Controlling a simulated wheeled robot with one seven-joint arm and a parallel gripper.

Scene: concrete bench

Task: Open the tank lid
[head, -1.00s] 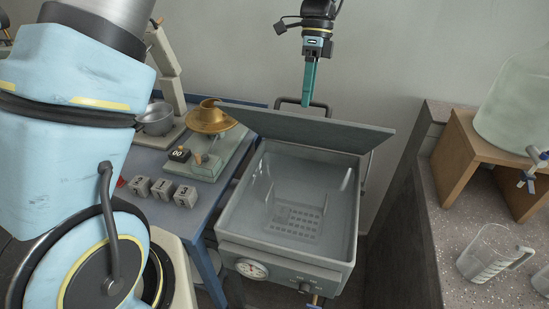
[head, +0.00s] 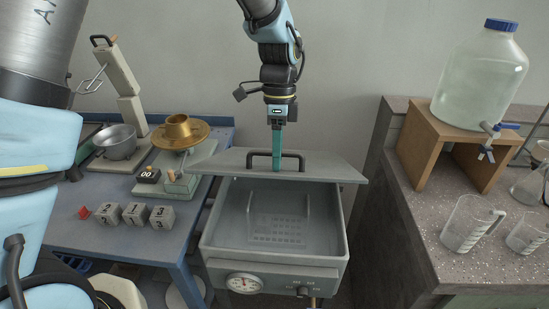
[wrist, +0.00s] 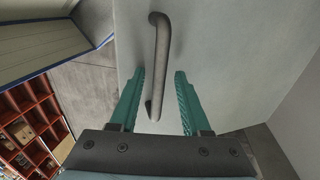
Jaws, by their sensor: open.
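The tank (head: 335,245) is an open-topped grey box with a round gauge on its front, and its inside shows below the lid. The flat grey lid (head: 225,162) is partly raised over the tank's back part, its upper face showing. A dark bar handle (head: 298,157) stands on the lid; it also shows in the wrist view (wrist: 160,60). My gripper (head: 277,168) points down at the handle from above and behind. In the wrist view its two green fingers (wrist: 158,82) are apart, with the handle's lower end between them; I see no clear contact.
At left, a blue bench (head: 85,235) holds a metal pot (head: 116,142), a brass dish (head: 195,134) and several numbered grey blocks (head: 134,213). At right, a speckled counter (head: 415,235) carries a large jar (head: 480,80) on a wooden stand (head: 443,150) and glass beakers (head: 468,225).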

